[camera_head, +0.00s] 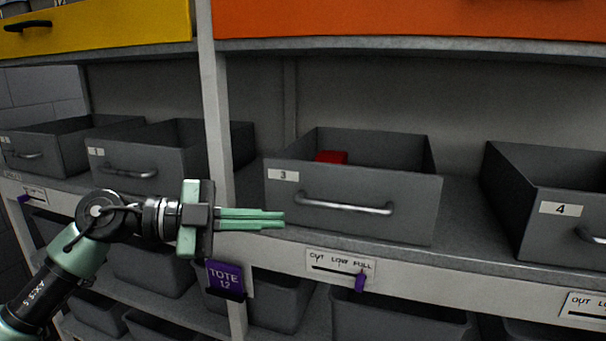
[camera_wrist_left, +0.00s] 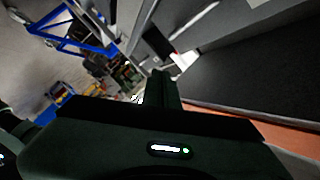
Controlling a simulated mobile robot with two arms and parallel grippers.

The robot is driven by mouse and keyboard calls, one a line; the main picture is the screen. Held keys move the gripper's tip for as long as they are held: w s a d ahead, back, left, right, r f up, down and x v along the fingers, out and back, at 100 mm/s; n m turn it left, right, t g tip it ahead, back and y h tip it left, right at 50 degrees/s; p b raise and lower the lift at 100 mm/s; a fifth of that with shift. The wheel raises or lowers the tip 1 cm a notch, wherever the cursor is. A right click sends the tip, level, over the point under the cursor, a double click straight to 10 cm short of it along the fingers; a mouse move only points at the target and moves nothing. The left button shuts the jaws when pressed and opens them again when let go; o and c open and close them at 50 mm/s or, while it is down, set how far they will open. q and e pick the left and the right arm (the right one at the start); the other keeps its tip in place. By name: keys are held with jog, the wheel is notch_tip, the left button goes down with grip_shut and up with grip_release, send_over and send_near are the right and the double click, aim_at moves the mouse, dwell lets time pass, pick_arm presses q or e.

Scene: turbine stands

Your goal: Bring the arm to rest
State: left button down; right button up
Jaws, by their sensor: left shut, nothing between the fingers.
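My left gripper (camera_head: 283,218) comes in from the left in the head view. Its green fingers are shut together with nothing between them. The fingers point right, in front of the lower left part of the grey drawer bin marked 3 (camera_head: 350,225). I cannot tell whether they touch it. In the left wrist view the shut fingers (camera_wrist_left: 160,80) show at the middle, above the dark gripper body. My right gripper is in neither view.
Bin 3 holds a red object (camera_head: 331,157). Bin 4 (camera_head: 560,240) stands to the right. A purple slider (camera_head: 360,283) sits on the shelf-edge label (camera_head: 340,264). A purple TOTE 12 tag (camera_head: 225,277) hangs below the gripper. A blue frame (camera_wrist_left: 75,35) shows in the wrist view.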

pick_arm(q)
jog(key=w+a+f+n+t+y, duration=0.2)
jog(key=a+f+n+t+y, duration=0.15)
jog(key=n+t, duration=0.6)
jog(key=w+a+f+n+t+y, duration=0.2)
jog(key=a+f+n+t+y, duration=0.15)
jog(key=n+t, duration=0.6)
jog(key=s+a+f+n+g+y, duration=0.25)
jog(key=f+y, duration=0.25)
jog(key=f, duration=0.3)
jog(key=s+a+f+n+g+y, duration=0.2)
jog(key=a+f+n+g+y, duration=0.15)
jog(key=f, duration=0.55)
jog(key=s+a+f+g+y, duration=0.25)
jog(key=s+f+g, duration=0.35)
jog(key=s+f, duration=0.55)
jog(key=s+d+f+m+g+h, duration=0.1)
jog(key=s+f+g, duration=0.2)
jog(key=s+f, duration=0.35)
jog(key=s+f+g+h, duration=0.1)
jog(key=s+f+g, duration=0.25)
jog(key=s, duration=0.55)
notch_tip(320, 180, down, 26)
jog(key=s+g, duration=0.1)
jog(key=g, duration=0.1)
jog(key=s+a+f+b, duration=0.1)
jog(key=s+a+f, duration=0.2)
jog(key=s+f, duration=1.4)
jog(key=shift+s+g, duration=0.2)
jog(key=shift+g, duration=0.15)
